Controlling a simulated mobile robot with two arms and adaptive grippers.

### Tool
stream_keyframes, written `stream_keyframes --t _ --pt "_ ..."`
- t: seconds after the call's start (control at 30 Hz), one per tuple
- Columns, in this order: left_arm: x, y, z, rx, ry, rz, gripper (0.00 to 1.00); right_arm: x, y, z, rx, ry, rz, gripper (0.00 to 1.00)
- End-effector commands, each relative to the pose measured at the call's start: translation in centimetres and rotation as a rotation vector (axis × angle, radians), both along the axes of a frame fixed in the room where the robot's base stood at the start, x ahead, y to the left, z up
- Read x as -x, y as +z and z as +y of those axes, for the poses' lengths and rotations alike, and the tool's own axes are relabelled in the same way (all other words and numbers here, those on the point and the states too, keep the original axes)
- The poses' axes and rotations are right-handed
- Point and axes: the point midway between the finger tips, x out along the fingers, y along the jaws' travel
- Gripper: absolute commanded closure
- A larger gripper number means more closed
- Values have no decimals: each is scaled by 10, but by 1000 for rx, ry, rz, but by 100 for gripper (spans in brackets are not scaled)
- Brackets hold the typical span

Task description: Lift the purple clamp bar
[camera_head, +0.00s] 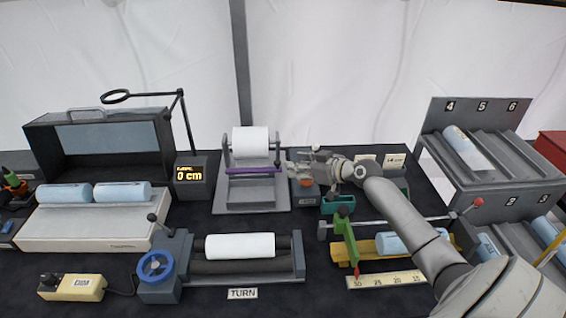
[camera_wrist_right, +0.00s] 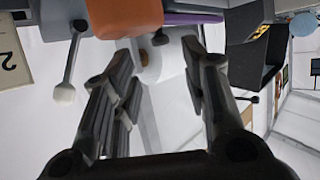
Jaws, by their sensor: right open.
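The purple clamp bar (camera_head: 252,171) runs level across the front of a grey stand (camera_head: 252,195), below a white roll (camera_head: 250,141). My right gripper (camera_head: 288,168) is at the bar's right end, with its fingertips pointing left; I cannot tell whether they touch it. In the right wrist view my right gripper (camera_wrist_right: 165,62) is open, its two fingers apart with nothing gripped between them. Part of the purple bar (camera_wrist_right: 190,18) shows at the top of that view, beyond the fingertips. My left gripper is not in view.
An orange block (camera_wrist_right: 122,15) is close to the fingers. A roller device with a blue handwheel (camera_head: 156,267) stands in front. A numbered grey rack (camera_head: 474,118) is at right. A magnifier arm (camera_head: 183,115) rises left of the stand. The white wall is behind.

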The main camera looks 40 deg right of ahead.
Motion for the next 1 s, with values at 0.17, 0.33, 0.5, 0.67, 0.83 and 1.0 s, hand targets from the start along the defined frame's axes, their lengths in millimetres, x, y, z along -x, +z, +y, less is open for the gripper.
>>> stream_keyframes --t 0.17,0.33,0.5,0.67,0.83,1.0 --pt "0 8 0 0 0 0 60 -27 -9 6 -4 -2 0 59" --pt "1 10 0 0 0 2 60 -47 -18 11 -3 -1 0 59" --pt "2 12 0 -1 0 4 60 -58 -24 14 0 0 0 59" --pt "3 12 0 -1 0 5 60 -63 -27 16 1 0 2 59" --pt "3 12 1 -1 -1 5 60 -63 -27 16 2 2 2 59" --pt "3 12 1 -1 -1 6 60 -63 -27 16 1 0 2 69"
